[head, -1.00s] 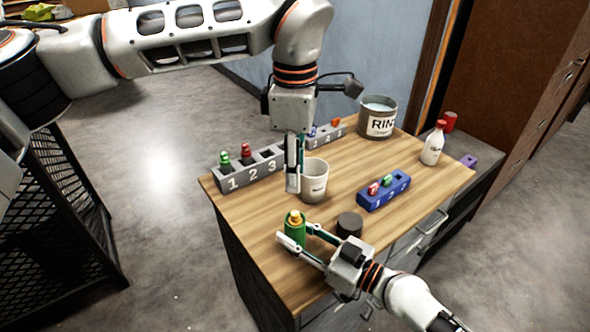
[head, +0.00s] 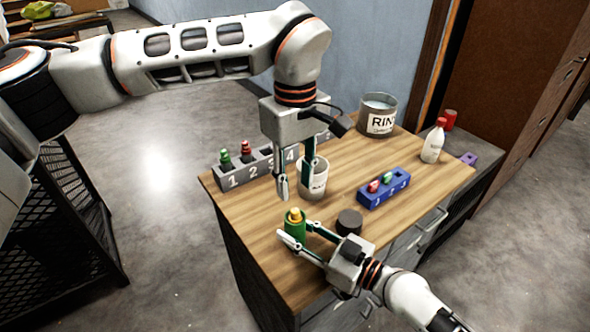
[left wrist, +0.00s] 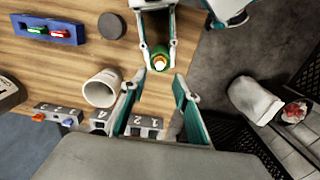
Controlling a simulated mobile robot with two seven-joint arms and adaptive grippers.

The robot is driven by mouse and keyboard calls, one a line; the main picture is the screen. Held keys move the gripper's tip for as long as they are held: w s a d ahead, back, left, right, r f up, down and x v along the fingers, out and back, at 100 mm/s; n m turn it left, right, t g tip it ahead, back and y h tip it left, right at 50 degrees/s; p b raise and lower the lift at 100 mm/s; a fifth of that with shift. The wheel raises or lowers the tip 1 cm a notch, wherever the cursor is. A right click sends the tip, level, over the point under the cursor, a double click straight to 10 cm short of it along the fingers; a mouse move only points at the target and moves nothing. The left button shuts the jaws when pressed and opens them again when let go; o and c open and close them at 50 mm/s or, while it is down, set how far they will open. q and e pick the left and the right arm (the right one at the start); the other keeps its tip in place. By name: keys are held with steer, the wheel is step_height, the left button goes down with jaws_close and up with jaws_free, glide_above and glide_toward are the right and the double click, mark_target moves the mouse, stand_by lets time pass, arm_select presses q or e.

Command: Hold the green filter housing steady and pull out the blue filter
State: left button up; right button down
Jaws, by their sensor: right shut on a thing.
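The green filter housing (head: 295,231) stands upright near the front left edge of the wooden worktop, with a yellow-orange top piece (head: 294,215). No blue filter shows; I cannot tell whether one is inside the housing. My right gripper (head: 297,235) is shut around the housing's sides. My left gripper (head: 295,190) is open and empty, pointing down above and behind the housing, apart from it. In the left wrist view the housing (left wrist: 159,61) lies just beyond the gap between my open left fingers (left wrist: 159,82).
A white mug (head: 313,184) stands close to my left fingers. A grey numbered rack (head: 232,180) holds green and red pieces. A blue rack (head: 372,199), dark round puck (head: 349,222), RIN tin (head: 378,117) and white bottle (head: 433,146) stand right and behind.

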mark_target(295, 210)
arm_select(q)
steer(key=shift+f, duration=3.65)
jaws_close()
